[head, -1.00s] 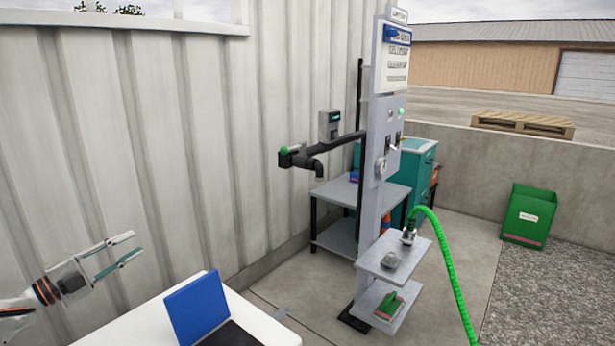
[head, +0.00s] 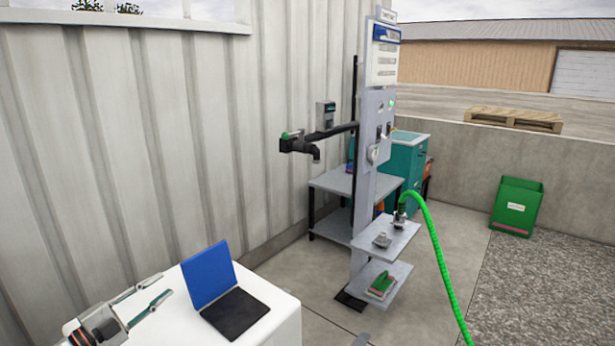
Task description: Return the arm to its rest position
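My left gripper (head: 148,295) is at the lower left of the head view, in front of the white table's left side. Its two fingers are spread apart with nothing between them, so it is open and empty. The fingers point right and up, toward the blue laptop-like panel (head: 208,272), and appear apart from it. Part of my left arm shows at the bottom left corner; the rest is cut off. My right gripper and arm are not in view.
A white table (head: 275,318) holds the open blue and black device. A grey post (head: 374,185) with shelves, a black arm (head: 300,146) and a green hose (head: 441,245) stands beyond. A green bin (head: 516,207) sits by the concrete wall. Floor between is clear.

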